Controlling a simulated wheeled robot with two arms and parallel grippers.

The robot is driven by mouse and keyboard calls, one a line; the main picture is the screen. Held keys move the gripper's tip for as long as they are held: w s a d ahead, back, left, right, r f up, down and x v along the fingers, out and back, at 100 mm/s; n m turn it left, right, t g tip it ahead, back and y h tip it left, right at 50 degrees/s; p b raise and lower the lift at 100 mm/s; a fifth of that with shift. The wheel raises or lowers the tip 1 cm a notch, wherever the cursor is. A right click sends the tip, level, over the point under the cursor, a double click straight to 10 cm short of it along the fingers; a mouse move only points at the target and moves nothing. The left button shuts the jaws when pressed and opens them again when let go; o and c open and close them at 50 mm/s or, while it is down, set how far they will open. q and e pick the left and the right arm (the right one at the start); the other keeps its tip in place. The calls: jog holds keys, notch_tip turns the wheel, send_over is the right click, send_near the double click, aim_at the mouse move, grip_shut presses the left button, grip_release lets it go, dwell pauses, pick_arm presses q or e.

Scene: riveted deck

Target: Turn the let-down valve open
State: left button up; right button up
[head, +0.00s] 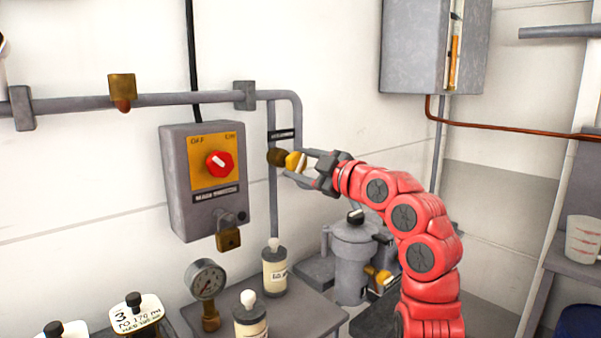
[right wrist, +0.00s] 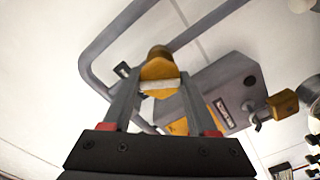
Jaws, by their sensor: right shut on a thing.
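A valve with a brass body (head: 276,156) and a yellow handle (head: 295,160) sits on the vertical grey pipe, below a small black label too small to read. My right gripper (head: 302,162) reaches it from the right and is shut on the yellow handle. In the right wrist view the yellow handle (right wrist: 160,70) with a pale bar across it lies between the two fingertips, the brass body behind it. The fingers hide the handle's sides, and I cannot tell how far it is turned. My left gripper is not in view.
A grey switch box (head: 175,190) with a red knob (head: 219,163) and a hanging padlock (head: 228,238) is left of the valve. Below stand a pressure gauge (head: 207,280), bottles and a grey pot (head: 352,262). A grey cabinet (head: 412,45) hangs upper right.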

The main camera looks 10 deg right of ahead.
jog(key=n+b, duration=0.1)
jog(key=n, duration=0.2)
jog(key=shift+n+b, duration=0.35)
jog(key=shift+n, duration=1.15)
jog(key=o, duration=1.4)
jog(key=v, duration=1.7)
jog(key=shift+s+d+p, duration=0.1)
jog(key=shift+s+p, duration=0.1)
jog(key=shift+p, duration=0.2)
